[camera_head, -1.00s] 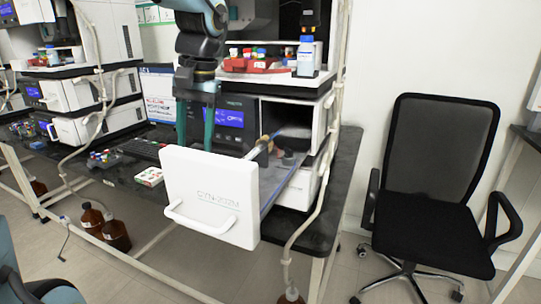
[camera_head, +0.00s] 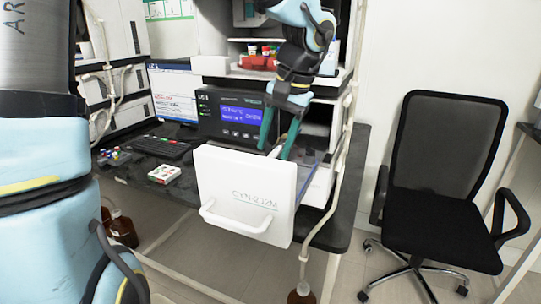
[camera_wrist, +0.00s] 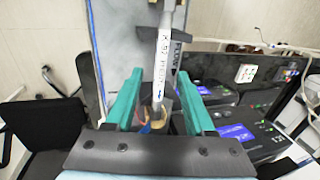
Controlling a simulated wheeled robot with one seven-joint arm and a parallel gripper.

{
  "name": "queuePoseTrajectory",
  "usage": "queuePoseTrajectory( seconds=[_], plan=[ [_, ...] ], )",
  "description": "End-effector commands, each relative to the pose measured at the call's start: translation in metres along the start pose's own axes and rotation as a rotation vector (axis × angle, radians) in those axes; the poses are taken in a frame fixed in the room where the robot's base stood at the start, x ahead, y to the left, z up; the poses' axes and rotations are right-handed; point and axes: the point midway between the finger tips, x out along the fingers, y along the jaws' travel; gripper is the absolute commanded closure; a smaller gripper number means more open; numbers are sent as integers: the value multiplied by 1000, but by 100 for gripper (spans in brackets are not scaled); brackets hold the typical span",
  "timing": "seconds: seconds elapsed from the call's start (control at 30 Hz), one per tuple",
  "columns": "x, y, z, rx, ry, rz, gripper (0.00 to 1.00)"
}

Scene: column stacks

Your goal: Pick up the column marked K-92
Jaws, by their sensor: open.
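A slim pale column (camera_wrist: 164,45) with a printed label runs lengthwise between my fingers in the wrist view. The label is small and seems to read K-92. In the head view only a pale bit of the column (camera_head: 275,152) shows behind the drawer front, by my fingertips. My gripper (camera_head: 274,154), with two teal fingers, points down into the pulled-out drawer. In the wrist view my gripper (camera_wrist: 160,76) is open, with one finger on either side of the column and a visible gap to each.
The white drawer front (camera_head: 225,185) stands pulled out from the instrument with the blue screen (camera_head: 242,116). A red tray of caps (camera_head: 262,62) sits on the shelf above. A small white box (camera_head: 164,174) lies on the dark bench. A black chair (camera_head: 440,190) stands at right.

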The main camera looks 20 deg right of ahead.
Motion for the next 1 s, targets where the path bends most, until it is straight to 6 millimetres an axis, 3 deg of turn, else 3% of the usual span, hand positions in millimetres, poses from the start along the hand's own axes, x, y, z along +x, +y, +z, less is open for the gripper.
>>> queuePoseTrajectory(
  seconds=[0.13,0.4,0.9,1.0],
  plan=[
    [16,0,0,1,-1,0,46],
    [19,0,0,0,0,-1,46],
    [19,0,0,0,0,-1,100],
    [19,0,0,0,0,-1,100]
  ],
)
